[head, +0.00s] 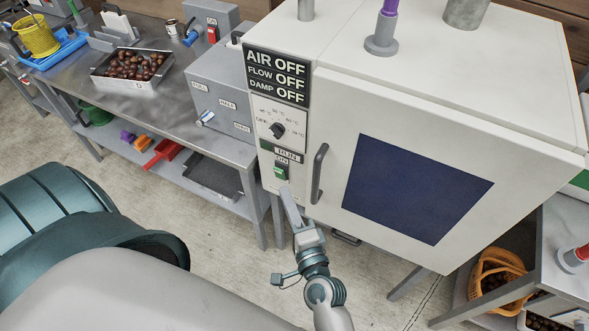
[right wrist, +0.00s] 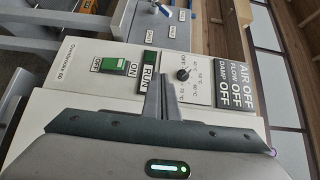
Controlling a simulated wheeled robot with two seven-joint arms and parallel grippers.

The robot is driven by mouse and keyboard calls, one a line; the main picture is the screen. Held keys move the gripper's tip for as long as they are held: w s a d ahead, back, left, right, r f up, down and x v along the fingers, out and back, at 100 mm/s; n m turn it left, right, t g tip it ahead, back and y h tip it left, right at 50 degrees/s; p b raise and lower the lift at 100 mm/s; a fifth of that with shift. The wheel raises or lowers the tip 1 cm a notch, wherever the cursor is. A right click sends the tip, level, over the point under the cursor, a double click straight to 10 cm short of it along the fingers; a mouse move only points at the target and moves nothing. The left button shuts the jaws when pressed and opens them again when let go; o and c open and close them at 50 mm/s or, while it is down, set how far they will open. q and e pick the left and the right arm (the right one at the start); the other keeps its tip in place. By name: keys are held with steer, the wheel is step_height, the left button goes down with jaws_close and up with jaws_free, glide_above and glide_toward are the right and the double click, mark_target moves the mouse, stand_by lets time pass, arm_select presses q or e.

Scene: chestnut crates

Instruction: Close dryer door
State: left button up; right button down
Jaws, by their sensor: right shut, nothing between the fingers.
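The dryer (head: 470,45) is a large white cabinet at the right of the head view. Its door (head: 330,140) has a dark blue window (head: 415,190) and a grey bar handle (head: 319,174) on its left side. The door looks flush with the cabinet front, and I see no clear gap. My right gripper (head: 287,198) is shut and empty, just below the green switch (head: 281,172) and left of the handle. In the right wrist view its fingers (right wrist: 160,92) point at the control panel (right wrist: 95,85); contact cannot be told. My left gripper is out of view.
The display (head: 277,75) reads AIR OFF, FLOW OFF, DAMP OFF, above a dial (head: 277,130). A metal table (head: 130,100) on the left bears a chestnut tray (head: 130,70) and a grey box (head: 215,90). An orange basket (head: 495,275) sits low at right. Open floor lies below the dryer.

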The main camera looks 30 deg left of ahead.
steer(key=shift+s+d+p, duration=0.2)
steer(key=shift+s+p, duration=0.1)
steer(key=shift+s, duration=2.5)
steer(key=s+d+f+n+g+h+b, duration=0.1)
steer(key=d+f+n+h, duration=0.15)
steer(key=d+f, duration=0.75)
steer(key=s+d+f+n+g+h+b, duration=0.1)
steer(key=d+f+g+h, duration=0.2)
steer(key=f, duration=1.3)
steer(key=s+d+f+n+h+b, duration=0.1)
steer(key=s+d+f+n+h, duration=0.15)
steer(key=d+f, duration=0.8)
steer(key=s+d+f+n+g+h+b, duration=0.1)
steer(key=s+d+f+h, duration=0.1)
steer(key=s+d+f, duration=0.45)
steer(key=s+d+f+g+h+b, duration=0.15)
steer(key=d+f, duration=0.25)
steer(key=f, duration=0.5)
steer(key=s+d+f+n+g+h, duration=0.1)
steer(key=s+d+f, duration=0.3)
steer(key=s+d, duration=0.4)
steer(key=s+d+f+n+g+h, duration=0.1)
steer(key=s+d+f, duration=0.3)
steer(key=s+d, duration=0.4)
steer(key=shift+s+d+n+g+h+b, duration=0.15)
steer(key=shift+s+n+g+h+b, duration=0.25)
steer(key=shift+s+n+g, duration=0.25)
